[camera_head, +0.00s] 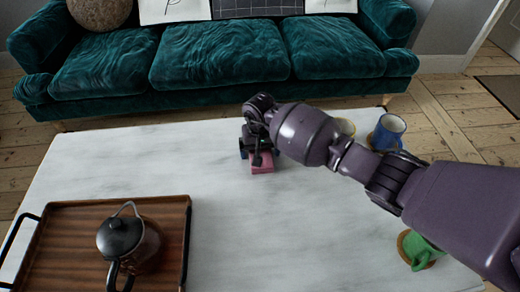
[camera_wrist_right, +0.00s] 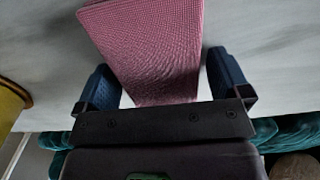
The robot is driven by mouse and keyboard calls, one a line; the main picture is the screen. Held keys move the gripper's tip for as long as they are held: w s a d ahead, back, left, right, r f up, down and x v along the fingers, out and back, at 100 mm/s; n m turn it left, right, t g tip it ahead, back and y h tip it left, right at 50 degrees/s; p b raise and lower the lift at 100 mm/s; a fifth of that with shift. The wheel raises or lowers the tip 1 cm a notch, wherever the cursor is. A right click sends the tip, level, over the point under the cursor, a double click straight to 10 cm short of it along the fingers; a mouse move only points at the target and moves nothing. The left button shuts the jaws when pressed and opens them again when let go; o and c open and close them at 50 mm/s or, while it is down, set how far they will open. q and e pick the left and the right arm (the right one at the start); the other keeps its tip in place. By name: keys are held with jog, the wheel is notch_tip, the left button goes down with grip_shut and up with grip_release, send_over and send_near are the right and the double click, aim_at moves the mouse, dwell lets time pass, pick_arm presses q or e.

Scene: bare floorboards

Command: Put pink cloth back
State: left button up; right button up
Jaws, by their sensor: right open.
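The pink cloth (camera_head: 262,165) lies folded on the white marble table, near its far edge by the sofa. It fills the top middle of the right wrist view (camera_wrist_right: 150,45), with a fine woven check. My right gripper (camera_head: 259,154) is over the cloth, pointing down at it and partly hiding it. In the right wrist view its two blue fingers stand apart, one on each side of the cloth, with a gap showing at the right finger. My left gripper is not in view.
A wooden tray (camera_head: 70,240) with a dark teapot (camera_head: 130,243) stands at the table's left. A blue mug (camera_head: 389,131) is at the far right, and a green cup (camera_head: 419,250) is at the near right. A teal sofa (camera_head: 215,55) stands behind. The table's middle is clear.

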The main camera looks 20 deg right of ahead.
pick_arm(q)
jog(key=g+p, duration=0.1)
jog(key=p, duration=0.3)
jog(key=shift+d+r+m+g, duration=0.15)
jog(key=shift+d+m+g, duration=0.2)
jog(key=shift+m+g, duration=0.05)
pick_arm(e)
notch_tip(320, 180, up, 12)
jog(key=shift+r, duration=0.15)
